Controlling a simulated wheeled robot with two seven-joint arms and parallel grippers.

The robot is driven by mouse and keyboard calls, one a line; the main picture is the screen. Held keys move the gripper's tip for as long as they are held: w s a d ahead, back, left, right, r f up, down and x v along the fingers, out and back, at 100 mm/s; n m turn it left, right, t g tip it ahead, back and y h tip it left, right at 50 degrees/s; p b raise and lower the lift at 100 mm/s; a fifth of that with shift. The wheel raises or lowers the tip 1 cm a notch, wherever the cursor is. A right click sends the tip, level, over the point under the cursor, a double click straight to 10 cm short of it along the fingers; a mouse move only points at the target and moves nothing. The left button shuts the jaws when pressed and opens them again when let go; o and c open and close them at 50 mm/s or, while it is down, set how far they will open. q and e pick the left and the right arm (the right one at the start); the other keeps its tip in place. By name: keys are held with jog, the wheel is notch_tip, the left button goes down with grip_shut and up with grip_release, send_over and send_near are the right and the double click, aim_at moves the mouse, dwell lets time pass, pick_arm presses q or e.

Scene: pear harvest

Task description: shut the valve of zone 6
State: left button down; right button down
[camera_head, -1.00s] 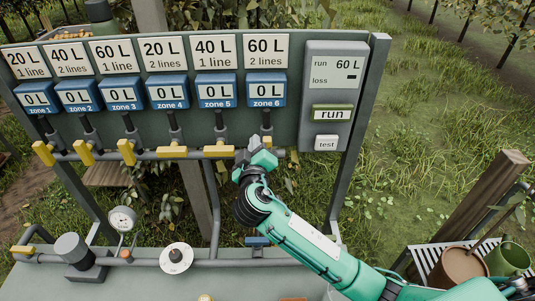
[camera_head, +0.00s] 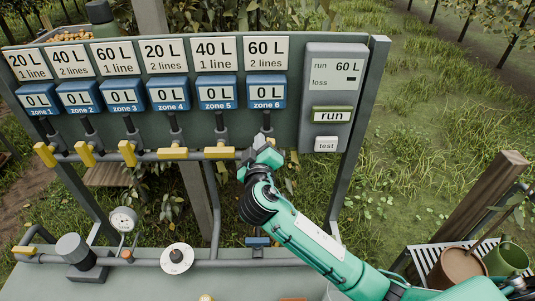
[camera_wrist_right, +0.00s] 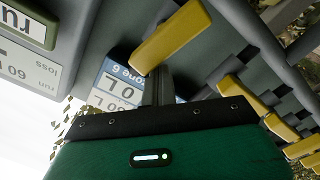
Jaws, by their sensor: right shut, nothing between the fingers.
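The zone 6 counter (camera_head: 266,92) is blue and reads 0 L, under a 60 L, 2 lines card. My right gripper (camera_head: 264,148) is shut and empty in front of the zone 6 valve, hiding its handle in the head view. In the right wrist view, a yellow handle (camera_wrist_right: 170,36) stands close to the shut fingers (camera_wrist_right: 156,88), near the zone 6 label (camera_wrist_right: 112,80). It lies across the row, unlike its neighbour (camera_wrist_right: 245,100), which lies along it. I cannot tell whether the fingers touch it. My left gripper is out of view.
The zone 5 handle (camera_head: 219,153) and zone 4 handle (camera_head: 172,154) lie along the pipe. The zone 3 handle (camera_head: 127,153) is turned across it. The run button (camera_head: 332,114) and test button (camera_head: 326,144) are right of the counters. A bench (camera_head: 130,282) with a gauge stands below.

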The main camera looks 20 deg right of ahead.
jog(key=shift+d, duration=0.1)
jog(key=shift+s+d+r, duration=0.2)
jog(key=shift+d+r, duration=0.05)
jog(key=shift+d, duration=0.3)
jog(key=shift+s+d, duration=0.25)
jog(key=shift+d, duration=0.55)
jog(key=shift+f, duration=0.1)
